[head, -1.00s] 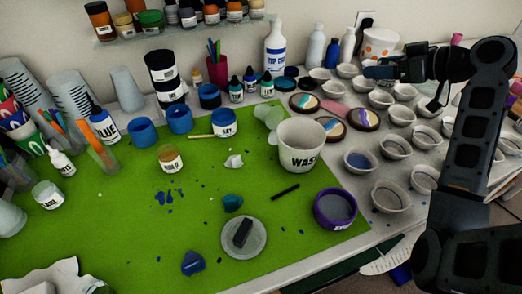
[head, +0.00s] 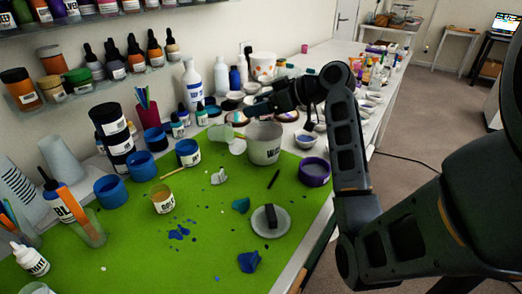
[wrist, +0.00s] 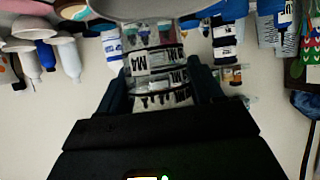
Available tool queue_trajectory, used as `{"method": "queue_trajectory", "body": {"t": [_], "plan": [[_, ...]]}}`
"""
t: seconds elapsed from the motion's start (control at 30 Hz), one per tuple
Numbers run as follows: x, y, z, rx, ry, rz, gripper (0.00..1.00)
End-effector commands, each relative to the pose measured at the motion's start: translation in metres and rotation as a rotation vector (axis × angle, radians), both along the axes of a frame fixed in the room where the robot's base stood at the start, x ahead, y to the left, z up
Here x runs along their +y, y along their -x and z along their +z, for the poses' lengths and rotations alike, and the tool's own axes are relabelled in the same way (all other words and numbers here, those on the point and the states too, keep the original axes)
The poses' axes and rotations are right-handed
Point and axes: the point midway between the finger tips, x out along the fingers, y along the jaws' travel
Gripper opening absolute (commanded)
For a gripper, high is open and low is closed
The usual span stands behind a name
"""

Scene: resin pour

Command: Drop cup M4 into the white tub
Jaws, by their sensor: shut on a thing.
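Cup M4 (wrist: 150,65) is a clear cup with a black-lettered label, held between the fingers of my gripper (wrist: 160,95) in the wrist view. In the head view my gripper (head: 252,108) is above the back left rim of the white tub (head: 264,146), with the cup (head: 237,118) pale and small at its tips. The tub stands upright on the green mat, its dark lettering partly visible. Its inside is mostly hidden. A pale rounded edge crosses the top of the wrist view; I cannot tell for sure what it is.
Clear cups (head: 220,132) lie left of the tub. A purple-rimmed dish (head: 314,172) is at its right, and a round grey disc (head: 270,221) in front. Blue cups and bottles line the left and back of the green mat (head: 200,255). Small bowls stand behind the tub.

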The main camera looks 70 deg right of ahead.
Motion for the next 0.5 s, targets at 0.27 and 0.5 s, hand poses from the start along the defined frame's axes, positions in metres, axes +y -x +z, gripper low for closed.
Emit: {"method": "queue_trajectory", "body": {"t": [0.27,0.5], "plan": [[0.0,0.0,-0.033,0.0,0.0,-0.001,0.34],[0.0,0.0,-0.036,0.0,0.0,-0.001,0.34]]}}
